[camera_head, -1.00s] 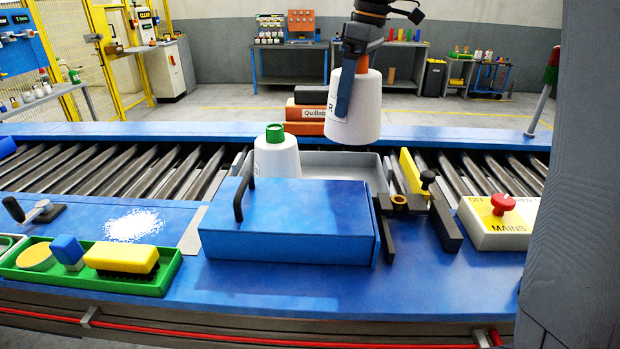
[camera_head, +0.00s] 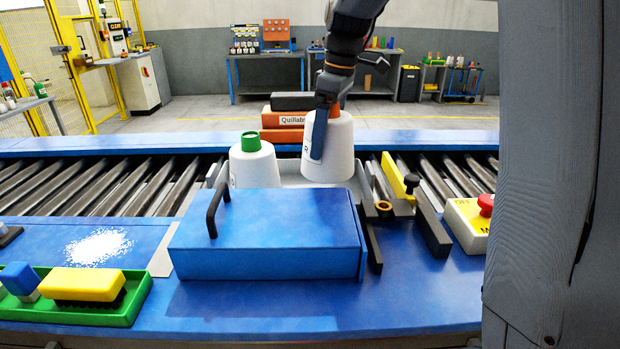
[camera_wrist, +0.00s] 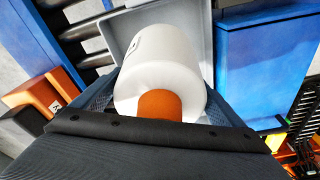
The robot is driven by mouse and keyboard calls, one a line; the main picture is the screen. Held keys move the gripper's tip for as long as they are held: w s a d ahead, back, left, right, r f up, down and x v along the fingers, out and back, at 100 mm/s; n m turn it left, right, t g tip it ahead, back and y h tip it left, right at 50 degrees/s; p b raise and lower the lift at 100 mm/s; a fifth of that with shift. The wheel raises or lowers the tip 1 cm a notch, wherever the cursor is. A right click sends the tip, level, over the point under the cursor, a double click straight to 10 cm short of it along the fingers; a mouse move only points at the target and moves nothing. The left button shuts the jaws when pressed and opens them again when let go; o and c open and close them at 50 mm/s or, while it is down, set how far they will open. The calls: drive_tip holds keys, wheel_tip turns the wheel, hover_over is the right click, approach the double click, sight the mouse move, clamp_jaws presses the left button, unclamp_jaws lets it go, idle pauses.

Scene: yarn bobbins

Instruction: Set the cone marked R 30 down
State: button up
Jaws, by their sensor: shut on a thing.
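A white cone with an orange top (camera_head: 333,150) is held by my gripper (camera_head: 320,128), whose finger lies along its near left side. The cone is upright, low over or in the right part of a grey tray (camera_head: 290,177); I cannot tell whether it touches the floor. Only part of a dark letter shows on it. In the wrist view the cone (camera_wrist: 165,65) sits between my fingers with its orange top toward me, the tray wall (camera_wrist: 130,28) beyond. A second white cone with a green top (camera_head: 253,165) stands in the tray at left.
A blue box with a black handle (camera_head: 265,235) hides the tray's near side. A yellow block (camera_head: 398,178) and black brackets stand to the right. Orange and black boxes (camera_head: 283,120) are stacked behind. The green tray (camera_head: 120,310) holds brushes.

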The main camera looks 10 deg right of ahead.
sight(335, 117)
drive_tip(key=shift+f+p, duration=0.95)
drive_tip(key=shift+f, duration=2.8)
drive_tip(key=shift+f, duration=0.1)
drive_tip(key=o, duration=1.3)
drive_tip(key=r+b, duration=0.1)
drive_tip(key=r, duration=0.3)
drive_tip(key=d+r+b, duration=0.1)
drive_tip(key=r, duration=0.3)
drive_tip(key=s+r+b, duration=0.1)
drive_tip(key=r, duration=0.3)
drive_tip(key=shift+d, duration=0.25)
